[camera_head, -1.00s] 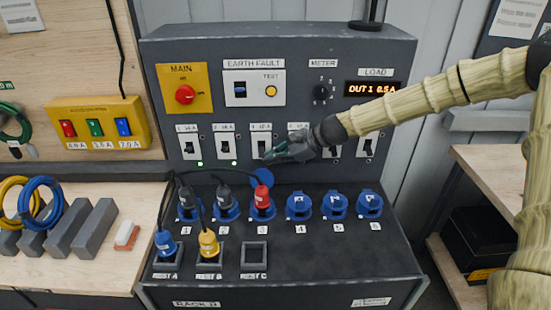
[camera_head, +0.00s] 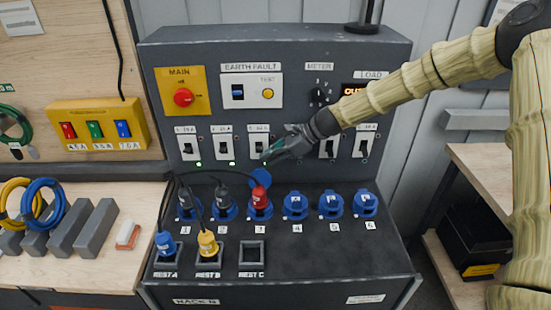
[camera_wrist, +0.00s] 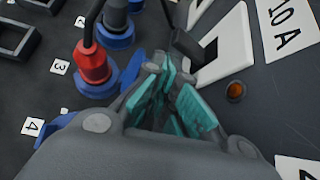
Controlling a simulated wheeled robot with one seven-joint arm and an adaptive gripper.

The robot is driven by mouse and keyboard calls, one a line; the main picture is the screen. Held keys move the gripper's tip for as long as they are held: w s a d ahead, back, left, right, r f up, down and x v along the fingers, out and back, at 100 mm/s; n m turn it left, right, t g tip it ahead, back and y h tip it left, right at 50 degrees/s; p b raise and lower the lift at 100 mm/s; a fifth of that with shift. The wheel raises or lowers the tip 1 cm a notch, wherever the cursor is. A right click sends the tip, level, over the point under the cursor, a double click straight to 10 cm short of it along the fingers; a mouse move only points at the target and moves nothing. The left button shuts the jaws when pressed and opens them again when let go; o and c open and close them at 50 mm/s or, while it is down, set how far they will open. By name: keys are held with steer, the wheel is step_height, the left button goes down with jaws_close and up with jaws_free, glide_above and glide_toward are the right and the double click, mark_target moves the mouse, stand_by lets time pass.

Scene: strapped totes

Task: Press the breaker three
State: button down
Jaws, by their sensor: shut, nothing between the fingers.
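Breaker three (camera_head: 258,137) is a white-framed switch with a dark lever, third from the left in the panel's breaker row. Its white frame (camera_wrist: 222,50) also shows in the wrist view, with the dark lever (camera_wrist: 190,46) beside the fingertips. My gripper (camera_head: 268,156) is shut and empty, with teal finger pads. Its fingertips (camera_wrist: 163,62) are at the lower part of breaker three; I cannot tell whether they touch the lever. My gripper and wrist hide most of breaker four.
A red plug (camera_head: 260,196) stands in socket three below the breaker, close to my fingers. Blue sockets (camera_head: 330,205) four to six are empty. A red main knob (camera_head: 183,97) is at upper left. Breakers one (camera_head: 188,147) and two (camera_head: 224,147) have green lights beneath.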

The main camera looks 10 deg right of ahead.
steer(key=shift+r, duration=0.1)
steer(key=shift+w+r+p, duration=0.15)
steer(key=shift+r+p, duration=0.55)
steer(key=shift+r, duration=0.15)
steer(key=v, duration=1.1)
steer(key=shift+d, duration=0.5)
